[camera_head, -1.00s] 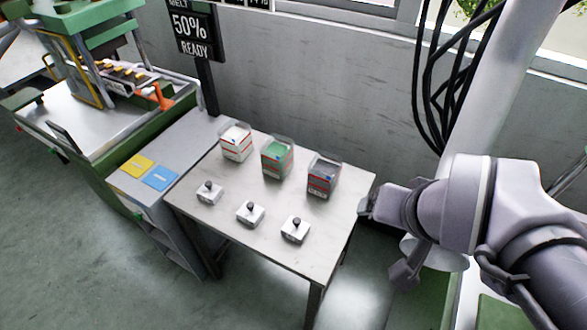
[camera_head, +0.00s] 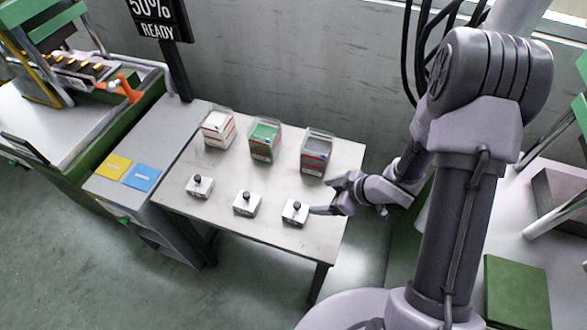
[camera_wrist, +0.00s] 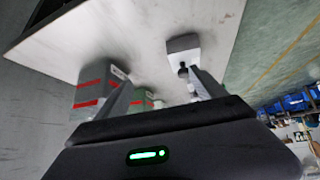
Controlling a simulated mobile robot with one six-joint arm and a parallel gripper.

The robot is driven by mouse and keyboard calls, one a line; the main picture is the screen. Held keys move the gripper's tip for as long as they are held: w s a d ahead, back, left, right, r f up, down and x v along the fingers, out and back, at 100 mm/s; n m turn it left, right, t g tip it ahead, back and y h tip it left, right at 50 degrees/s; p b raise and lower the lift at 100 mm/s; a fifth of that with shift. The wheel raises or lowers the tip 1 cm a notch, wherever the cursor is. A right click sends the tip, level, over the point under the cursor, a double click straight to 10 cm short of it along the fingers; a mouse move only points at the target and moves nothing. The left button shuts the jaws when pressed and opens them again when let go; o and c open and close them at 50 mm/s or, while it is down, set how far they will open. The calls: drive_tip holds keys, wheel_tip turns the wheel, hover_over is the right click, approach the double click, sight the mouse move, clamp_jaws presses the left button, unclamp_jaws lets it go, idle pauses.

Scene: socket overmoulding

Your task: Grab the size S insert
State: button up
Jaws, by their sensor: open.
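Three small white blocks with dark knobs stand in a row along the front of the table: a left block (camera_head: 200,187), a middle block (camera_head: 247,204) and a right block (camera_head: 294,212). Their size marks are too small to read, so I cannot tell which is S. My gripper (camera_head: 329,197) is open and empty, just right of the right block. In the wrist view, my gripper (camera_wrist: 160,92) has its fingers spread. A white block with a dark knob (camera_wrist: 183,50) shows beyond the right finger, not between the fingers.
Three open bins stand behind the blocks: white (camera_head: 218,130), green (camera_head: 264,141) and grey (camera_head: 316,153). The grey bin is close to my gripper. Yellow (camera_head: 114,167) and blue (camera_head: 142,177) squares lie on the left cabinet. The table (camera_head: 275,240) is bare in front.

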sight(298, 211)
drive_tip(key=shift+n+g+y, duration=0.5)
drive_tip(key=shift+y, duration=0.3)
drive_tip(key=s+a+f, duration=0.2)
drive_tip(key=s, duration=0.1)
drive_tip(key=shift+a+f, duration=0.15)
drive_tip(key=shift+a, duration=0.25)
drive_tip(key=b+x, duration=0.4)
drive_tip(key=x, duration=0.2)
drive_tip(key=shift+s+f, duration=0.1)
drive_tip(key=shift+f, duration=0.2)
drive_tip(key=shift+w+a+f, duration=0.2)
drive_tip(key=shift+w+a, duration=0.05)
drive_tip(key=shift+a, duration=0.1)
drive_tip(key=shift+r, duration=0.1)
drive_tip(key=shift+c, duration=0.4)
clamp_jaws()
